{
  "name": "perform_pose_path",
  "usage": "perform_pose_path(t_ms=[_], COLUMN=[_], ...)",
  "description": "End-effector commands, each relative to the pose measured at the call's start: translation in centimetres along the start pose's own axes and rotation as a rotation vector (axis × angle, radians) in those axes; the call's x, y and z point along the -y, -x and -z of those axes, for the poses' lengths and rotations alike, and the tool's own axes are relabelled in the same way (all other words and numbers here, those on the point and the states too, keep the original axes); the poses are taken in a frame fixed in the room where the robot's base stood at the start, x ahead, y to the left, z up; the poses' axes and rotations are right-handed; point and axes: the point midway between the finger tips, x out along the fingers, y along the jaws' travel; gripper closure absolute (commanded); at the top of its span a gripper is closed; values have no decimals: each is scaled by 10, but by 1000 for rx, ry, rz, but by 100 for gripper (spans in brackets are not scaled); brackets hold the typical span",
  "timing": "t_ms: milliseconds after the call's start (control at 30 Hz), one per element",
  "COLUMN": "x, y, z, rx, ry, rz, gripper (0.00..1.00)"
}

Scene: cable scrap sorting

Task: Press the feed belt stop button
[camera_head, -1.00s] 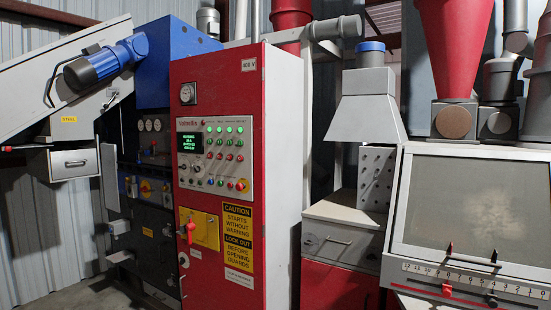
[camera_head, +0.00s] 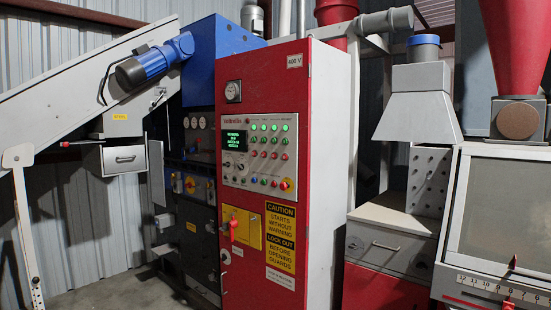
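A tall red control cabinet (camera_head: 295,90) stands in the middle of the head view. Labels on the panel are too small to read, so I cannot tell which button is the feed belt stop. My gripper is not in view.
An inclined grey conveyor (camera_head: 75,90) with a blue motor (camera_head: 145,66) rises at the left. A yellow plate with a red handle (camera_head: 240,227) sits below the panel. A grey hood (camera_head: 417,103) and drawer unit (camera_head: 390,243) stand at the right. Some floor shows at lower left.

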Motion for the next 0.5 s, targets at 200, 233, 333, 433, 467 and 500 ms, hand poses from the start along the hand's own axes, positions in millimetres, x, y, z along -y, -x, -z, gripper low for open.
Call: perform_pose_path(t_ms=[200,233,333,433,467,500], x=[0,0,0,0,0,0], y=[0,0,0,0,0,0], z=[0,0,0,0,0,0], rx=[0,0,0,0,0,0], ry=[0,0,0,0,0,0], rz=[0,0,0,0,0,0], gripper=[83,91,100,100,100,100])
